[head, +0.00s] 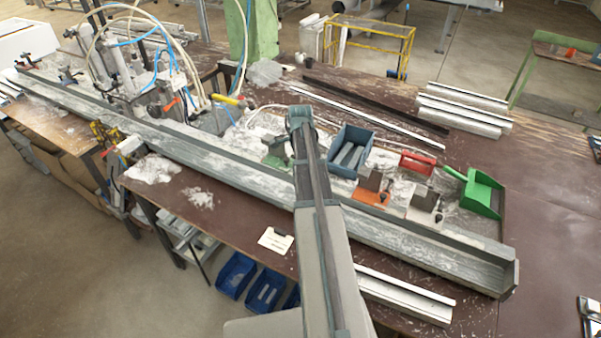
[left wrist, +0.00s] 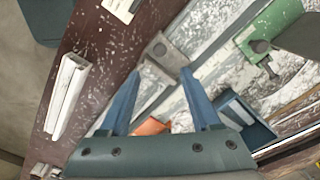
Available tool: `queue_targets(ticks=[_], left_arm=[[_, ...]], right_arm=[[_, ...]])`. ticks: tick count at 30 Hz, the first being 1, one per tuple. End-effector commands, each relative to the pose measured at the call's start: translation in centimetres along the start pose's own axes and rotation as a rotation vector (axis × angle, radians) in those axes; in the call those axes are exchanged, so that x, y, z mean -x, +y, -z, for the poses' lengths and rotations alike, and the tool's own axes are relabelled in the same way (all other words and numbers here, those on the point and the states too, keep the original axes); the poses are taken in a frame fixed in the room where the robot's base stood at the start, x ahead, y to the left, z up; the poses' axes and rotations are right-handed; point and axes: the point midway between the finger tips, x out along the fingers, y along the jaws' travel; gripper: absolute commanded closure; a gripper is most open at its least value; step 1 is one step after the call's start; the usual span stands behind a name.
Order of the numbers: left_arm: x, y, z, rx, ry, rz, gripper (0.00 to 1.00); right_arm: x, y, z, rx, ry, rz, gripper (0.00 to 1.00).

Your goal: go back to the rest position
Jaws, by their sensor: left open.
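My left gripper (left wrist: 162,75) is open in the left wrist view, with its two blue fingers apart and nothing held between them. A grey clamp block (left wrist: 168,50) shows past the fingertips; I cannot tell the gap to it. An orange clamp (left wrist: 151,127) is partly hidden behind the gripper; it also shows in the head view (head: 371,197). In the head view one of my arms reaches up from the bottom edge over the bench, and its gripper cannot be made out. My right gripper is not in view.
A long grey channel (head: 420,240) runs diagonally along the bench. A green clamp (left wrist: 262,45), a blue bin (head: 337,166), a red-handled clamp (head: 417,163) and a green dustpan (head: 482,192) stand around the arm. White profiles (head: 405,297) lie near the front edge.

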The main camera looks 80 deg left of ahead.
Motion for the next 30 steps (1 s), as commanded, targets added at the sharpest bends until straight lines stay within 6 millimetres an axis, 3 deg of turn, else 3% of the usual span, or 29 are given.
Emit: queue_targets(ticks=[1,4,22,26,30], left_arm=[[0.9,0.0,0.0,0.000,0.000,0.000,0.36],[1.2,0.0,0.0,0.000,0.000,0.000,0.36],[1.1,0.1,0.3,-0.002,0.000,0.000,0.36],[0.6,1.8,3.5,-0.022,-0.003,-0.001,0.36],[-0.4,6.2,10.8,-0.061,-0.011,-0.002,0.36]], right_arm=[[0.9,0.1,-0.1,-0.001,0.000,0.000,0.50],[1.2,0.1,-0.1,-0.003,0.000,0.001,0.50],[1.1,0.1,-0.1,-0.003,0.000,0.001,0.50],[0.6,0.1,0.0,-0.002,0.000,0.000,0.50],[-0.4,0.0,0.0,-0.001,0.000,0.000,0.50]])
